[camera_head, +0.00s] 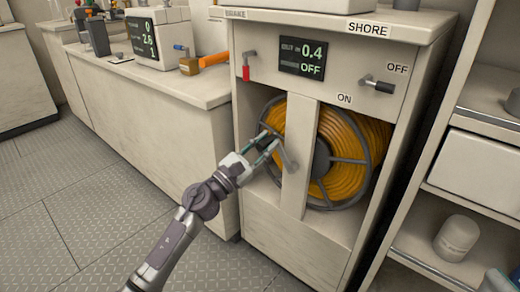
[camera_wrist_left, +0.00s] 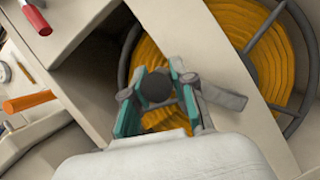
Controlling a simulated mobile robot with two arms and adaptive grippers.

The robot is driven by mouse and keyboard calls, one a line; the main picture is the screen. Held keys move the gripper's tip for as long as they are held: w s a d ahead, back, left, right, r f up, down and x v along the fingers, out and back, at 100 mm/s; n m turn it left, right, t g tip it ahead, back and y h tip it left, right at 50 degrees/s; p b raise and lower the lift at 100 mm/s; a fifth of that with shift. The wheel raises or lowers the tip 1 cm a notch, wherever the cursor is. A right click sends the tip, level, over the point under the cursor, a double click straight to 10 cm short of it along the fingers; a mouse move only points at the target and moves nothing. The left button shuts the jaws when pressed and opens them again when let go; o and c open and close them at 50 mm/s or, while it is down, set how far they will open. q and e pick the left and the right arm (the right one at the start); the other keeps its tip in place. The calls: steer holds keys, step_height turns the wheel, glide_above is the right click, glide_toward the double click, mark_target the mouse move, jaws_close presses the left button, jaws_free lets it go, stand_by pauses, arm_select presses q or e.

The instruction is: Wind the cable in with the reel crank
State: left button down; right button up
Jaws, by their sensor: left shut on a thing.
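The reel (camera_head: 372,150) sits in the open cabinet bay, wound with orange cable (camera_head: 345,152). A pale upright post (camera_head: 299,155) stands in front of it. The crank arm (camera_head: 288,155) shows in grey against the post. My left gripper (camera_head: 268,143) is at the left of the post, with its fingers closed on the crank. In the left wrist view, the dark round end of the crank handle (camera_wrist_left: 156,86) sits between the teal-padded fingers, and the grey crank arm (camera_wrist_left: 222,97) reaches right over the post.
The cabinet panel above has a red-handled lever (camera_head: 246,70), a display (camera_head: 303,57) reading 0.4 and OFF, and a black-knobbed switch (camera_head: 378,85) between OFF and ON. A counter (camera_head: 160,85) stands left. Shelves (camera_head: 430,250) with a white canister (camera_head: 457,238) stand right.

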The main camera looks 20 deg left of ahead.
mark_target(281, 145)
arm_select(q)
steer(key=m, duration=0.1)
steer(key=d+r+m+g+h, duration=0.1)
steer(key=shift+s+d+m, duration=0.15)
steer(key=shift+s+m, duration=0.1)
steer(key=shift+m, duration=0.15)
steer(key=d+m, duration=0.1)
steer(key=d+m+g+h, duration=0.1)
steer(key=m, duration=0.1)
steer(key=s+d+m+g+p, duration=0.1)
steer(key=m, duration=0.1)
steer(key=shift+d+r, duration=0.1)
steer(key=shift+r, duration=0.3)
steer(key=shift+s+d+m+g, duration=0.2)
steer(key=shift+d+m+g, duration=0.2)
steer(key=shift+m, duration=0.4)
steer(key=shift+f, duration=0.1)
steer(key=c, duration=0.9)
jaws_free()
steer(key=shift+d, duration=0.1)
steer(key=shift+c, duration=0.2)
